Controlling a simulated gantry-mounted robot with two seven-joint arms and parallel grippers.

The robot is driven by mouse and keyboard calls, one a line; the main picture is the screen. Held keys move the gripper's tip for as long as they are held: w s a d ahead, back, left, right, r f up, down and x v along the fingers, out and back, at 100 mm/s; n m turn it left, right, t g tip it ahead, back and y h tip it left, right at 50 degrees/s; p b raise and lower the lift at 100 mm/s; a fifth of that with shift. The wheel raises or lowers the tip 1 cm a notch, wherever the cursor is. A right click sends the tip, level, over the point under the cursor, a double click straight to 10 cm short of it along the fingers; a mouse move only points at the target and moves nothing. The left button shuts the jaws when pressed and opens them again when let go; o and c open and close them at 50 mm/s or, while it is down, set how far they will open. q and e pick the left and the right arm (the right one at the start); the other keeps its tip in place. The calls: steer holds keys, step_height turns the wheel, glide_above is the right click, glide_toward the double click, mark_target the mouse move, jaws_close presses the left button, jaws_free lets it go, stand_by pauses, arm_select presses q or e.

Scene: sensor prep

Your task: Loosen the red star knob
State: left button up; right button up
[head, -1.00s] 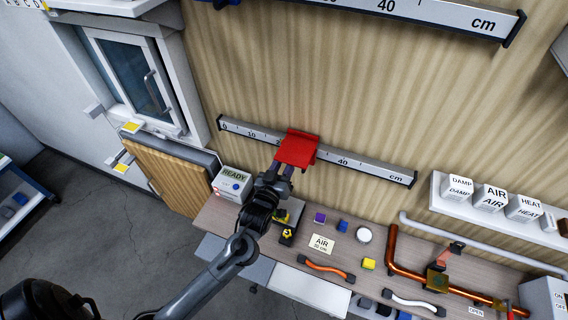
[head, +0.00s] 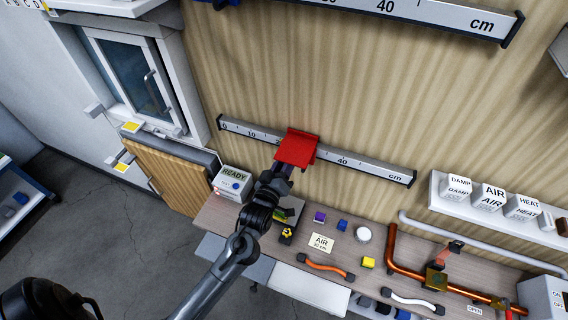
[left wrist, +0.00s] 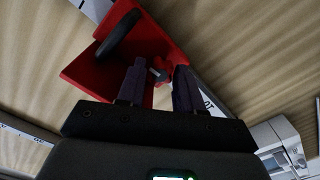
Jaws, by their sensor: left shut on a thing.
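The red slider (head: 297,148) sits on the lower wall ruler, a little past its 20 mark. My left gripper (head: 284,170) reaches up to the slider's underside from below. In the left wrist view the slider (left wrist: 95,66) spreads around the fingers, with a black oval part on it. The small red star knob (left wrist: 160,72) is between the two dark fingertips, and my left gripper is shut on it. The knob is hidden in the head view. My right gripper is not in view.
The lower ruler (head: 375,168) runs along the wall above the workbench. The bench holds a READY box (head: 232,180), an AIR 30 cm card (head: 321,243), small coloured blocks, hoses and a copper pipe (head: 391,245).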

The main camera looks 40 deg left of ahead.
arm_select(q)
steer(key=o, duration=1)
steer(key=shift+o, duration=0.2)
steer(key=shift+m, duration=0.3)
